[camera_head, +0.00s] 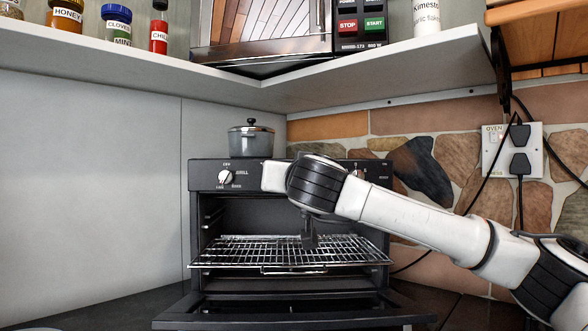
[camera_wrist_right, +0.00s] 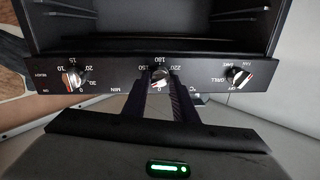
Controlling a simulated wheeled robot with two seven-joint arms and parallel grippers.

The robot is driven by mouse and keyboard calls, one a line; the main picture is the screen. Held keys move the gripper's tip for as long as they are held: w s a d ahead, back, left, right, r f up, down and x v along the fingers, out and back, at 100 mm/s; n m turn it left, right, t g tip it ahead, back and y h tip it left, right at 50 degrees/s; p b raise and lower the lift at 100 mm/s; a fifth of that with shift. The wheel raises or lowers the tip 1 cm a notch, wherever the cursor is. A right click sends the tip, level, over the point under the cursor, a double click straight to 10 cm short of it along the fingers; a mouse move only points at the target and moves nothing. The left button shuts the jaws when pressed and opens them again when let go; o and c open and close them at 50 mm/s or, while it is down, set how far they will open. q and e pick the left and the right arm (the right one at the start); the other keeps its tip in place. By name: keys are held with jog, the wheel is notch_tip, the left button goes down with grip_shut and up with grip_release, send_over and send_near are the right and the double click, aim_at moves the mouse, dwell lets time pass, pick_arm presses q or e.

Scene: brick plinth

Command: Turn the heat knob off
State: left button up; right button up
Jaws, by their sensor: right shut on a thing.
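The heat knob (camera_wrist_right: 160,78) is the middle knob on the black oven's front panel, with a dial marked 150, 180 and 220. It shows a white and red face in the right wrist view, and its exact pointer setting is hard to read. My right gripper (camera_wrist_right: 160,84) has its dark fingers on either side of this knob and is shut on it. In the head view my right arm (camera_head: 318,187) covers the middle of the panel, hiding the heat knob and the fingertips. My left gripper is in neither view.
The function knob (camera_head: 225,177) and timer knob (camera_wrist_right: 72,77) flank the heat knob. The oven door (camera_head: 290,309) is open below, with a wire rack (camera_head: 250,252) inside. A pot (camera_head: 250,140) stands on top. A shelf (camera_head: 130,55) with jars hangs above.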

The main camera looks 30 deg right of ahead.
pick_arm(q)
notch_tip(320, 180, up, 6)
jog(key=p, duration=0.8)
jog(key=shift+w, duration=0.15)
pick_arm(e)
jog(key=n, duration=1.2)
jog(key=shift+a+f+g, duration=0.1)
jog(key=shift+g, duration=0.3)
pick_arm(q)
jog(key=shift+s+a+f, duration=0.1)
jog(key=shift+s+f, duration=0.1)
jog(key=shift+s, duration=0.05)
pick_arm(e)
jog(key=o, duration=0.8)
jog(key=shift+o, duration=1.1)
pick_arm(q)
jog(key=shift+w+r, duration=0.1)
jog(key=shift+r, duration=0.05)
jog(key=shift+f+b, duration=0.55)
jog(key=shift+b, duration=0.2)
pick_arm(e)
jog(key=v, duration=1)
